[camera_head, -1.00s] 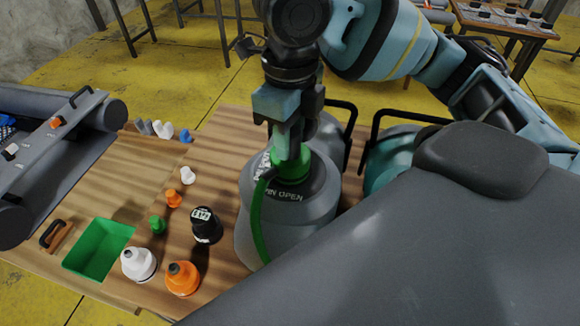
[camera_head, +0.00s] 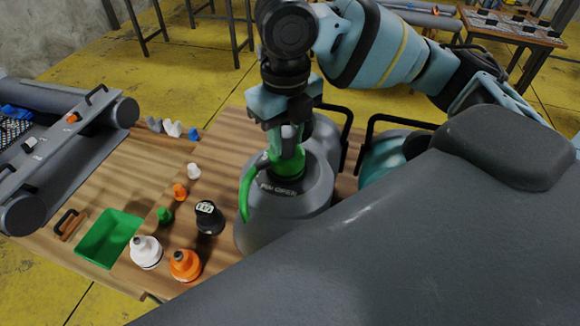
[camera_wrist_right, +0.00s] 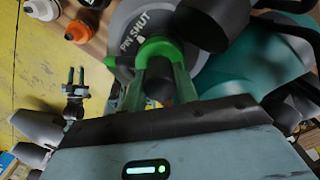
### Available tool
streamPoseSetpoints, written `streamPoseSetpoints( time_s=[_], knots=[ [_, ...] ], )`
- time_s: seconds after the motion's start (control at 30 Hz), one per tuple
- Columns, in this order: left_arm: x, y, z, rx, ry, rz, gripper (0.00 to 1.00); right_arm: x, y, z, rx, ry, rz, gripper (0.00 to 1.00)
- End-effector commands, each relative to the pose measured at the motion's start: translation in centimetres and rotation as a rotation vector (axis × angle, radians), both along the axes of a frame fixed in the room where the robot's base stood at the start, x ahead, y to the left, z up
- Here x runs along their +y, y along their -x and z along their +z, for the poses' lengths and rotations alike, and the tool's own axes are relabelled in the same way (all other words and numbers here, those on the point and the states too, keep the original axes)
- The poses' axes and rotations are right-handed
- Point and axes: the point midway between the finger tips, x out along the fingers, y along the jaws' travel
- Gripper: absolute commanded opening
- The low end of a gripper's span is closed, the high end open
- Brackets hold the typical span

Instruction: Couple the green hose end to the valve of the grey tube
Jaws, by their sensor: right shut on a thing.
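The grey tube (camera_head: 290,215) stands bulky and rounded on the wooden table, with a dark ring marked "PIN OPEN" around its valve area. The green hose end (camera_head: 289,164) is over that ring, slightly tilted. My right gripper (camera_head: 285,140) is shut on it from above. The green hose (camera_head: 245,192) curves down on the left. In the right wrist view, the green collar (camera_wrist_right: 158,47) lies between the fingers, against the tube's top marked "PIN SHUT" (camera_wrist_right: 135,38). The valve is mostly hidden, so I cannot tell whether they are joined. My left gripper (camera_wrist_right: 75,76) shows small there, fingers apart.
A black cap (camera_head: 209,217), a white (camera_head: 146,252) and an orange bottle-shaped piece (camera_head: 185,264) stand left of the tube. A green tray (camera_head: 108,238) lies at the table's left.

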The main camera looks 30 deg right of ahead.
Motion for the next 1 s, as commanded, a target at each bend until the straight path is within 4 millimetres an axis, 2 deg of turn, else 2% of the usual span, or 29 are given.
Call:
streamPoseSetpoints(
  time_s=[0.3, 0.7, 1.0],
  knots=[
    [-0.03, 0.00, -0.01, 0.000, 0.001, 0.001, 0.36, 0.01, -0.01, -0.09, 0.002, 0.000, -0.015, 0.05],
    [0.00, -0.06, 0.07, -0.002, 0.000, 0.000, 0.36, -0.01, -0.01, -0.09, 0.002, 0.000, -0.346, 0.05],
    [0.11, -0.05, 0.05, -0.002, -0.004, -0.003, 0.36, -0.01, -0.02, -0.07, 0.001, -0.001, -0.363, 0.05]
  ],
)
